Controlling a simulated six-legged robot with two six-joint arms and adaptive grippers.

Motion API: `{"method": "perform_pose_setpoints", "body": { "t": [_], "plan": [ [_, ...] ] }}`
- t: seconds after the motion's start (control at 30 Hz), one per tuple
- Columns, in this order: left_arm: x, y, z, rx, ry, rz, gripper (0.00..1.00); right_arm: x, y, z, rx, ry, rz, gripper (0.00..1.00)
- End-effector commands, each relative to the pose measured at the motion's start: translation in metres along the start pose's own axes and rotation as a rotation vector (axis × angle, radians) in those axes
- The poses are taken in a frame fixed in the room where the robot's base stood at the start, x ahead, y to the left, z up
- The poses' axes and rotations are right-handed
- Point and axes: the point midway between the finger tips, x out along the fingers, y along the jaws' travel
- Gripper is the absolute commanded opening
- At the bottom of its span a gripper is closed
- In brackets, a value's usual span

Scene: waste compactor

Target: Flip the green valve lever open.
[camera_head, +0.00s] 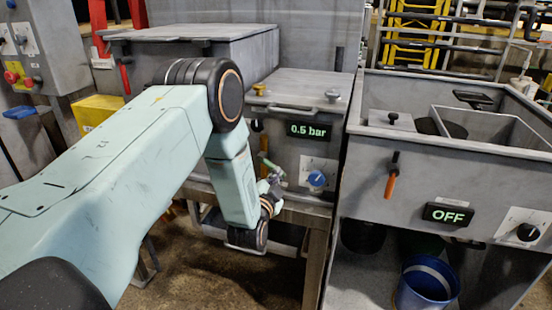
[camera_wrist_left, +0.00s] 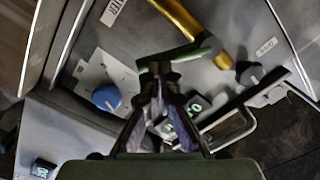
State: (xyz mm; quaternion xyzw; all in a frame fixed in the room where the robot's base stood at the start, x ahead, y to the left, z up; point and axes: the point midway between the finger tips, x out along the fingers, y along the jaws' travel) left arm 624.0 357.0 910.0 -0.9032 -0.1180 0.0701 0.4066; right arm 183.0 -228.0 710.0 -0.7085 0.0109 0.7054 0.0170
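The green valve lever (camera_head: 271,164) is on the front of the grey cabinet with the 0.5 bar display, left of the blue knob (camera_head: 317,179). In the left wrist view the green lever (camera_wrist_left: 185,52) lies across the picture, beside a brass-coloured pipe (camera_wrist_left: 190,18). My left gripper (camera_head: 275,183) is at the lever in the head view. In the left wrist view its fingertips (camera_wrist_left: 159,75) are close together and shut, right at the lever's left part. The lever runs across the tips, not visibly between them. Whether they touch it is unclear. My right gripper is not in view.
The display (camera_head: 309,131) reads 0.5 bar. To the right stands a grey bin unit (camera_head: 450,160) with an orange handle (camera_head: 391,186), an OFF display (camera_head: 448,215) and a black knob (camera_head: 528,232). A blue bucket (camera_head: 427,285) stands below. A yellow box (camera_head: 97,110) is at left.

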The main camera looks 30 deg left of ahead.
Motion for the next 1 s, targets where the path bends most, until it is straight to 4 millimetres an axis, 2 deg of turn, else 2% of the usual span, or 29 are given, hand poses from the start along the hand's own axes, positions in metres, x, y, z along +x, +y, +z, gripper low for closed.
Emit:
{"method": "perform_pose_setpoints", "body": {
  "t": [0.3,1.0],
  "plan": [
    [0.0018,0.0013,0.0049,0.127,0.007,-0.008,0.0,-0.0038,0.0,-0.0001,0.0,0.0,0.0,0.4],
    [0.0017,0.0004,0.0044,0.133,0.009,-0.012,0.0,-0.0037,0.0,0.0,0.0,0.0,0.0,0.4]
  ]
}}
